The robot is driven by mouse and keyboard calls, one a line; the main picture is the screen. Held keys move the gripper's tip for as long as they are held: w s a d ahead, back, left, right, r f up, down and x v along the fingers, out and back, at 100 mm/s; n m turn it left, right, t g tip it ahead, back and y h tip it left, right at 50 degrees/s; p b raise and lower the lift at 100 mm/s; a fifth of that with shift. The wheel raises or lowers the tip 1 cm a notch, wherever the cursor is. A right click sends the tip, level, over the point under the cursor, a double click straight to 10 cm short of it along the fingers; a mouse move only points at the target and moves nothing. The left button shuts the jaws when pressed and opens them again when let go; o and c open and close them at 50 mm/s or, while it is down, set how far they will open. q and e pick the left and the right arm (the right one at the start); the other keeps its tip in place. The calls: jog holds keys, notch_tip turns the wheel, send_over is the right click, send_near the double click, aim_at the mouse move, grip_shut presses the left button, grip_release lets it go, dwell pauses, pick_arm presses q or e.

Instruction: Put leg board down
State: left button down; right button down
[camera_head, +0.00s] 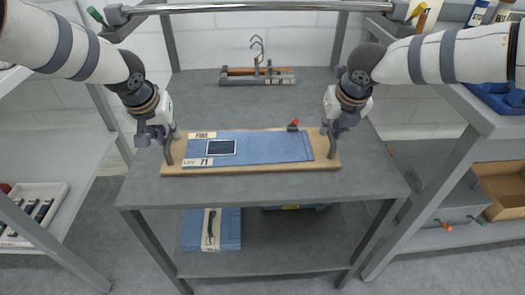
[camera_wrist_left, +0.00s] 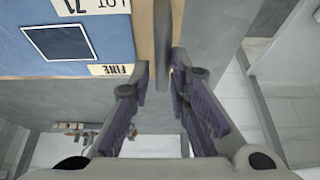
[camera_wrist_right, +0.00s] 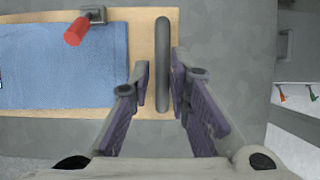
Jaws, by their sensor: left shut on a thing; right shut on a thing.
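The leg board (camera_head: 260,169) is a pale wooden board with blue denim (camera_head: 270,147) laid flat over it, labelled "FINE" and "LOT 71". It lies level at the front part of the grey tabletop; whether it touches the top I cannot tell. A grey bar handle stands at each end. My left gripper (camera_head: 168,138) is shut on the left handle, which also shows in the left wrist view (camera_wrist_left: 162,45). My right gripper (camera_head: 334,135) is shut on the right handle, seen between the fingers in the right wrist view (camera_wrist_right: 162,60). A red-ended clamp (camera_head: 293,125) sits at the board's back right.
The grey table (camera_head: 150,190) has free room behind the board. A rack with hooks (camera_head: 257,76) lies at the back. Folded denim (camera_head: 230,230) sits on the lower shelf. Side benches stand left and right; a wooden crate (camera_head: 500,185) is at the right.

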pick_arm(q)
jog(key=c, duration=1.4)
grip_release()
jog(key=a, duration=0.3)
jog(key=shift+a+r, duration=0.15)
jog(key=shift+a, duration=0.2)
pick_arm(e)
jog(key=d, duration=0.3)
jog(key=shift+d, duration=0.4)
pick_arm(q)
jog(key=shift+o, duration=0.4)
pick_arm(e)
jog(key=c, duration=1.6)
grip_release()
jog(key=shift+d, duration=0.1)
pick_arm(q)
jog(key=shift+c, duration=1.1)
pick_arm(e)
jog(key=shift+w, duration=0.1)
pick_arm(q)
jog(key=shift+a, duration=0.1)
jog(key=shift+c, duration=0.3)
jog(key=o, duration=1.3)
pick_arm(e)
jog(key=shift+r, duration=0.1)
pick_arm(q)
jog(key=shift+d, duration=0.25)
pick_arm(e)
jog(key=shift+a, duration=0.2)
